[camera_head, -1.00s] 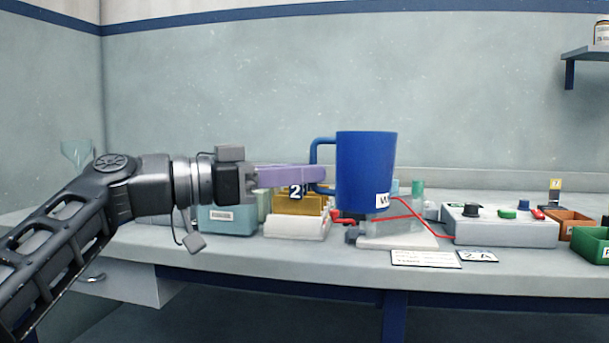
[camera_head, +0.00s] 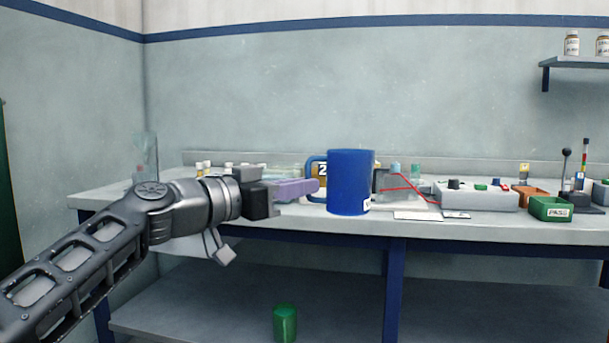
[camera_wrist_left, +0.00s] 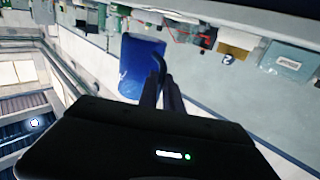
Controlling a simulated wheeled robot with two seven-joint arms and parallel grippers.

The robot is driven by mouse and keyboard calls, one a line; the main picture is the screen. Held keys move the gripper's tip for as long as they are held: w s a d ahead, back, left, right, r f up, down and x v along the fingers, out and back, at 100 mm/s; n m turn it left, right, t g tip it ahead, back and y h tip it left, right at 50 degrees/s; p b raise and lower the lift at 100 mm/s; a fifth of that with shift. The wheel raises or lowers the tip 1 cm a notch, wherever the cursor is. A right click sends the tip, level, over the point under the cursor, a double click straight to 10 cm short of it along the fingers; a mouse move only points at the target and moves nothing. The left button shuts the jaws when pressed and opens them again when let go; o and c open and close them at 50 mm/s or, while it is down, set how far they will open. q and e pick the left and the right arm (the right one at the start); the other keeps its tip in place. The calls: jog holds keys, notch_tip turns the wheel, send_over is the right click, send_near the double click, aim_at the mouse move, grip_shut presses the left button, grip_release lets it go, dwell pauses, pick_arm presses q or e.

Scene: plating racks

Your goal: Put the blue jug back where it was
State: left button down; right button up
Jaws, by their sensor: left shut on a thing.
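The blue jug (camera_head: 350,182) is upright in the head view, in front of the workbench, with its handle toward the left. My left gripper (camera_head: 314,188) comes in from the left, its purple fingers shut on the jug's handle. The jug hides part of the bench behind it. In the left wrist view the jug (camera_wrist_left: 141,66) shows beyond the fingertips (camera_wrist_left: 160,84), with the handle between them. A white label shows low on the jug's side. My right gripper is in neither view.
The workbench (camera_head: 270,223) holds a power box with knobs (camera_head: 475,198), an orange bin (camera_head: 530,196), a green bin (camera_head: 551,209) and a glass vessel (camera_head: 145,160). A green canister (camera_head: 285,324) stands on the lower shelf (camera_head: 220,315). A wall shelf (camera_head: 575,64) carries bottles.

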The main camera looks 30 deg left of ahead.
pick_arm(q)
jog(key=shift+w+a+f+n+t+y, duration=0.4)
jog(key=shift+w+a+f+n+y, duration=1.35)
jog(key=shift+f, duration=2)
jog(key=shift+w+a+f+n+t+y, duration=0.4)
jog(key=shift+w+a+f+n+y, duration=0.6)
jog(key=shift+w+f+y, duration=2.1)
jog(key=s+d+f+m+h, duration=0.1)
jog(key=s+d+f+h, duration=0.1)
jog(key=d+f, duration=0.3)
jog(key=s+d+f+m+h, duration=0.1)
jog(key=d+f, duration=0.4)
jog(key=f, duration=0.7)
jog(key=s+d+f+m+h, duration=0.2)
jog(key=s+d+f+h, duration=0.1)
jog(key=d+f, duration=0.3)
notch_tip(320, 180, down, 3)
jog(key=shift+s+r+g+h, duration=0.15)
jog(key=shift+g+h, duration=0.25)
jog(key=shift+h, duration=0.45)
jog(key=shift+d, duration=0.1)
